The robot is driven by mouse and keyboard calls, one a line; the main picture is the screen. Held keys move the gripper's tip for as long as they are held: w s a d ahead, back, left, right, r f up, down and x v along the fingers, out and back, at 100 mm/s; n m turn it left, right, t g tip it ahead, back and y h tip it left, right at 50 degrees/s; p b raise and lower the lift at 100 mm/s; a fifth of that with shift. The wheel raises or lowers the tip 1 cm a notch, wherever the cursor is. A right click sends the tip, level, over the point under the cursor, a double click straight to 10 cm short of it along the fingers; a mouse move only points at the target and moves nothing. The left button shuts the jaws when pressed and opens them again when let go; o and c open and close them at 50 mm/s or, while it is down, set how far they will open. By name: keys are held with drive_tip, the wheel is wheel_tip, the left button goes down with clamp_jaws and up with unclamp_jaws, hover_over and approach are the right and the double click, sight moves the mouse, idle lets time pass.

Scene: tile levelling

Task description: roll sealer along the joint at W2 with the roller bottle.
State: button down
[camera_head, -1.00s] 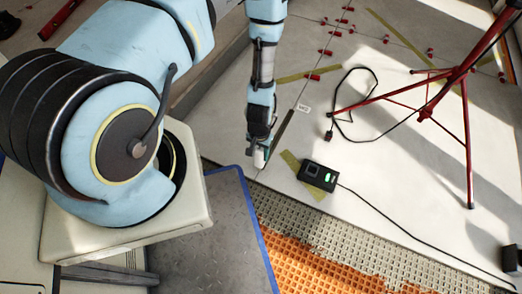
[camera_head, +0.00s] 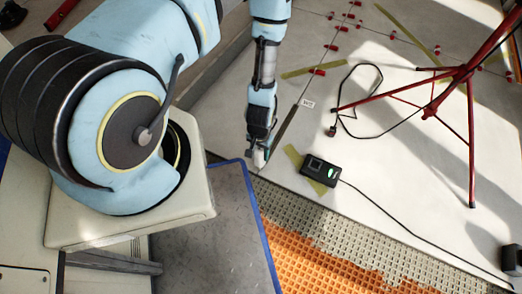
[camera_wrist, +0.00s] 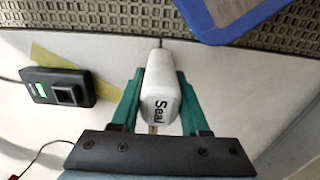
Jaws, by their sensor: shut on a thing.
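My gripper (camera_head: 259,157) is low over the pale tiles, near their exposed front edge. In the wrist view its green fingers (camera_wrist: 158,90) are shut on the white roller bottle (camera_wrist: 160,82), marked "Seal". The bottle's tip points toward the tile edge; its roller is hidden, so contact with the floor cannot be told. The joint (camera_head: 315,80) runs from the far tiles toward my gripper, and a short bit shows past the bottle tip (camera_wrist: 160,42). A dark strip (camera_head: 285,127) lies along it beside the small white label (camera_head: 308,104), whose text is too small to read surely.
A black device (camera_head: 320,172) with a green light and cable lies right of my gripper, by yellow tape (camera_head: 293,155). A red tripod (camera_head: 430,110) stands farther right. Red clips (camera_head: 317,72) sit along the far joints. A blue-edged grey platform (camera_head: 215,220) is close in front.

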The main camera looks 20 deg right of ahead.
drive_tip(key=shift+s+a, duration=0.25)
drive_tip(key=shift+s+a+p, duration=0.4)
drive_tip(key=shift+s+a, duration=0.2)
drive_tip(key=shift+s, duration=0.1)
wheel_tip(320, 180, up, 8)
drive_tip(key=p, duration=0.6)
drive_tip(key=shift+p, duration=0.35)
drive_tip(key=shift+w+r, duration=0.1)
